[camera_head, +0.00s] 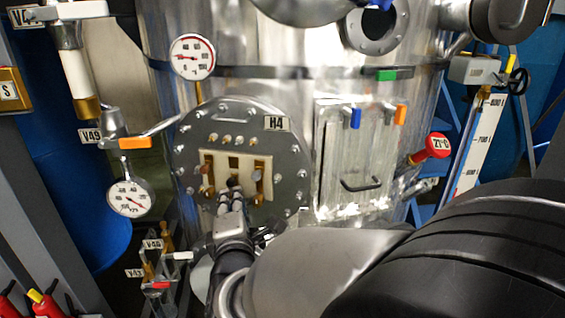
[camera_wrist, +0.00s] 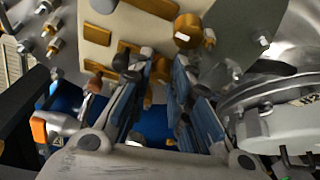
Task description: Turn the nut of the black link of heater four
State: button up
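The heater flange marked H4 (camera_head: 277,123) is round grey metal with bolts around its rim. Its cream panel (camera_head: 222,158) carries brass bars and terminals, some with dark or reddish-brown ends. A large brass nut (camera_wrist: 187,31) shows at the upper middle of the wrist view, right of my fingertips. A brown-ended brass piece (camera_wrist: 93,86) is to their left. I cannot tell for sure which piece is the black link; my fingers partly hide the terminals. My gripper (camera_head: 234,184) is in front of the panel's lower middle. In the wrist view its blue-padded fingers (camera_wrist: 157,66) stand apart, with nothing clearly held.
A door panel with a black handle (camera_head: 361,184) is right of the flange. Gauges (camera_head: 192,57) and (camera_head: 129,198) and an orange-handled valve (camera_head: 121,143) are at the left. Small valves (camera_head: 155,268) stand below left.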

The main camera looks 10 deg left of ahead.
grip_shut()
jog(key=shift+f+b, duration=0.1)
jog(key=shift+b, duration=0.25)
jog(key=m+b, duration=0.2)
jog(key=b, duration=0.1)
jog(key=m+t+b, duration=0.1)
jog(key=b, duration=0.2)
jog(key=m+t+b, duration=0.1)
jog(key=m+b, duration=0.1)
jog(key=b, duration=0.1)
jog(key=shift+f+m, duration=0.3)
jog(key=shift+r, duration=0.1)
